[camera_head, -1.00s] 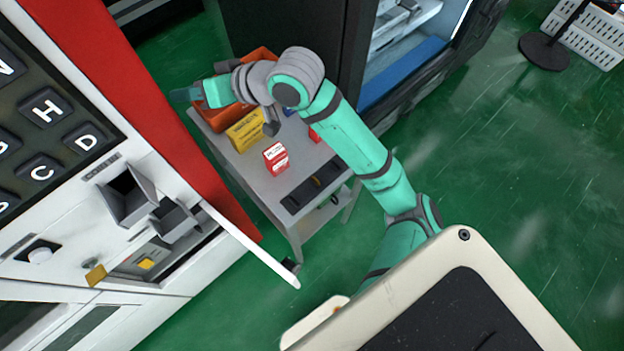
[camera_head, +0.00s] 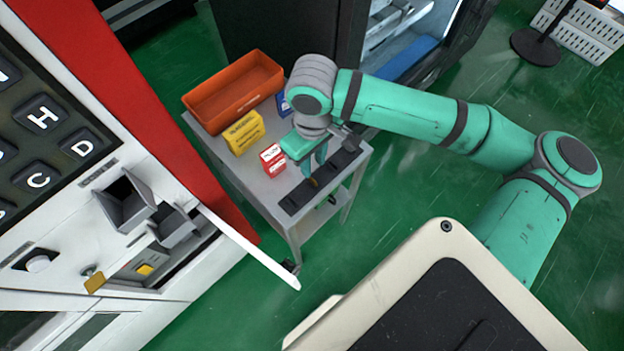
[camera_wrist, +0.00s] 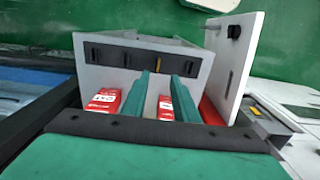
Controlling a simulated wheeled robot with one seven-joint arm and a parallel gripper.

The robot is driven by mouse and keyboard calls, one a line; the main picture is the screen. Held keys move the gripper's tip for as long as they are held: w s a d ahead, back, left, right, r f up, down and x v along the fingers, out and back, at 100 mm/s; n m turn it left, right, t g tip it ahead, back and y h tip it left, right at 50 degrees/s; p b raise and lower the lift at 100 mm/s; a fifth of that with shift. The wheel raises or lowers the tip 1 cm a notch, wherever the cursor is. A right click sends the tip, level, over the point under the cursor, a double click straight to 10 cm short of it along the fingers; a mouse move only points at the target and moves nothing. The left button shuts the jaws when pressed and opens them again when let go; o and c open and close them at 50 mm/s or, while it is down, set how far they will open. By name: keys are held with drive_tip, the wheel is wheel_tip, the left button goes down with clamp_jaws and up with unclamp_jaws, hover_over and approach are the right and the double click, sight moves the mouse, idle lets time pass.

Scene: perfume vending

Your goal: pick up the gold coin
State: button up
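The gold coin (camera_head: 314,182) stands on edge in a slot of the black holder strip (camera_head: 292,200) along the cart's front edge. It also shows in the wrist view as a thin gold sliver (camera_wrist: 147,61) in the strip. My gripper (camera_head: 313,172) points down close above the strip, by the coin. In the wrist view the two green fingers (camera_wrist: 162,85) are apart with a gap between them and nothing held. The coin lies beyond the fingertips in that picture. Whether the fingers reach down around the coin cannot be told.
The grey cart (camera_head: 240,175) carries a yellow box (camera_head: 244,132), a red and white box (camera_head: 272,160), a blue box (camera_head: 284,104) and an orange bin (camera_head: 232,92). A vending machine (camera_head: 170,130) with an open flap (camera_head: 250,248) stands left. A dark cabinet stands behind.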

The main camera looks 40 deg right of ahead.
sight(313, 182)
wheel_tip(313, 182, down, 9)
drive_tip(key=shift+w+d+f, duration=0.15)
idle(0.4)
clamp_jaws()
